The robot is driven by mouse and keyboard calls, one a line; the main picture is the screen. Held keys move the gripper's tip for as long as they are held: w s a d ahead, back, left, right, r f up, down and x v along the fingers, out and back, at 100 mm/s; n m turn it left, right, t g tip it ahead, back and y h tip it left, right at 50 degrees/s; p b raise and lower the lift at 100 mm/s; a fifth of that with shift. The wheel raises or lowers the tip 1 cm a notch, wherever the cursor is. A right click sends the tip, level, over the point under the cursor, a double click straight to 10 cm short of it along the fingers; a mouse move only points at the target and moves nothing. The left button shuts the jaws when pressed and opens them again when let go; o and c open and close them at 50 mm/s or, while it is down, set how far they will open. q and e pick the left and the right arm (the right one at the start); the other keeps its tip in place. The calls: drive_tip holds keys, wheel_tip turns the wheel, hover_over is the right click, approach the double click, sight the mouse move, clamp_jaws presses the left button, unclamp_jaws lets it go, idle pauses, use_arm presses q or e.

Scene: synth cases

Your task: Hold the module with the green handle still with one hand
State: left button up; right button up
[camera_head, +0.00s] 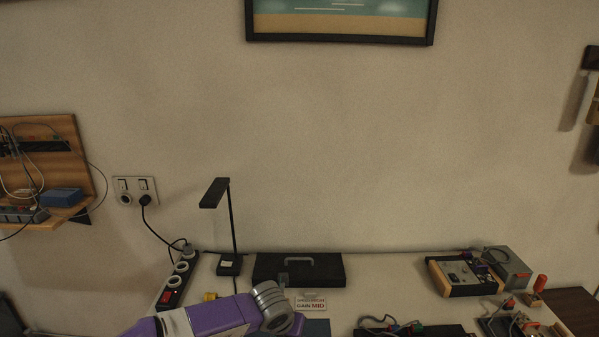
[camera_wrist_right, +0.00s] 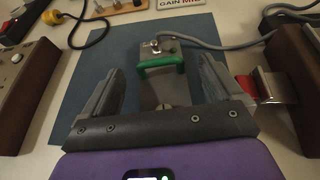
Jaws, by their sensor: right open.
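The module with the green handle (camera_wrist_right: 160,66) lies on a blue-grey mat (camera_wrist_right: 88,72) in the right wrist view. It is a small grey box with a grey cable at its far end. My right gripper (camera_wrist_right: 164,68) is open, with one finger on each side of the module in the picture. There are gaps between the fingers and the handle, and nothing is held. The near part of the module is partly hidden by my gripper's palm. The head view shows a purple and grey arm of mine at the bottom, but no fingers. My left gripper is not visible.
A brown-sided device (camera_wrist_right: 20,90) stands left of the mat. A red part with a metal bracket (camera_wrist_right: 272,86) and another brown block (camera_wrist_right: 298,75) are close on the right. A GAIN MID sign (camera_head: 311,304), a black case (camera_head: 299,270) and a lamp (camera_head: 231,225) stand farther back.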

drive_tip(key=v, duration=1)
drive_tip(key=shift+s+r, duration=0.15)
drive_tip(key=shift+s, duration=0.05)
wheel_tip(320, 180, up, 10)
drive_tip(key=p, duration=1)
